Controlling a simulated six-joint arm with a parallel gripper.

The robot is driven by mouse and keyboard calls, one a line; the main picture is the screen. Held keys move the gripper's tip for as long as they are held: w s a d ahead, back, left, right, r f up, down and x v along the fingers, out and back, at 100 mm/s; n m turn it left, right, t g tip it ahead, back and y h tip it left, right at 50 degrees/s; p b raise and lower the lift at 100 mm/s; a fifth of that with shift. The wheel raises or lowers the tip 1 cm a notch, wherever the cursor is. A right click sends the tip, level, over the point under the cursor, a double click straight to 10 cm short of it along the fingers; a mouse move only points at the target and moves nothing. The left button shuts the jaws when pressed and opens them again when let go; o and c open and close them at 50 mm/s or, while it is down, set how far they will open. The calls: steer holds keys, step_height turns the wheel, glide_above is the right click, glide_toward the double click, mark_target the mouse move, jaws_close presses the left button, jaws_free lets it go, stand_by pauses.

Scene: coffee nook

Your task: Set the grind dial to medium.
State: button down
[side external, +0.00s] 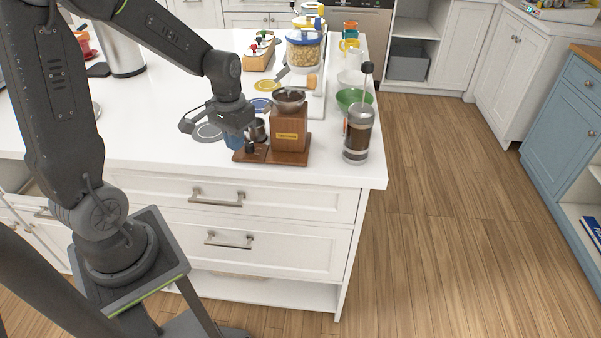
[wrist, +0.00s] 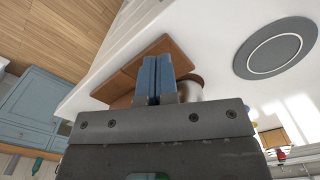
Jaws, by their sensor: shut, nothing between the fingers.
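The coffee grinder (side external: 289,130) is a brown wooden box with a yellow label and a dark hopper on top. It stands on a wooden base (side external: 284,157) near the counter's front edge; the base also shows in the wrist view (wrist: 122,80). A small dark knob (side external: 250,148) shows at the base's left; I cannot tell whether it is the grind dial, and no setting is readable. My gripper (side external: 234,142) is at the grinder's left, blue fingers pointing down. In the wrist view its fingertips (wrist: 157,58) are together and empty, over the base; contact is unclear.
A French press (side external: 358,132) and a green bowl (side external: 354,98) are to the right.

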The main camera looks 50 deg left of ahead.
steer(key=shift+w+r, duration=0.15)
steer(key=shift+r, duration=2.05)
